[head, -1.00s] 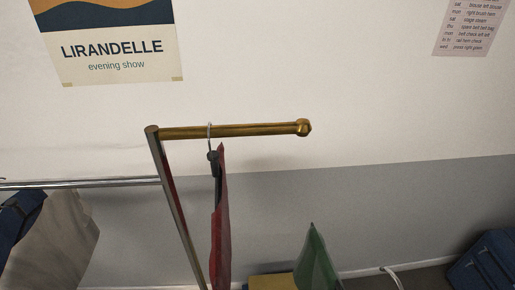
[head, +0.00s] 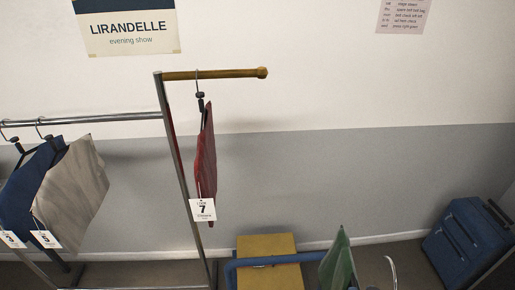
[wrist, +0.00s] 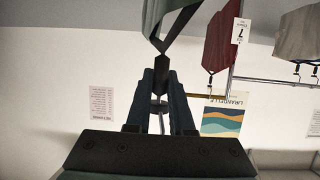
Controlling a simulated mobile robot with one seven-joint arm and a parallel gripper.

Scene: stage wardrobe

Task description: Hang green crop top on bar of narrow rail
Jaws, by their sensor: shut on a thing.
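The green crop top (head: 338,262) shows at the bottom edge of the head view, partly cut off. In the wrist view it (wrist: 165,18) hangs off the dark hanger neck (wrist: 162,62). My gripper (wrist: 162,85) is shut on that neck. A metal hook lies beyond the fingers, partly hidden. My gripper is not clearly seen in the head view. The narrow rail's brass bar (head: 220,74) has a round end knob and stands higher in the head view and left of the crop top. It is apart from the crop top.
A red garment (head: 205,155) tagged 7 hangs near the bar's middle; the bar's right part is free. Navy (head: 30,190) and beige (head: 75,185) garments hang on the lower steel rail (head: 90,119). A yellow box (head: 267,247) and blue suitcase (head: 465,230) stand low.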

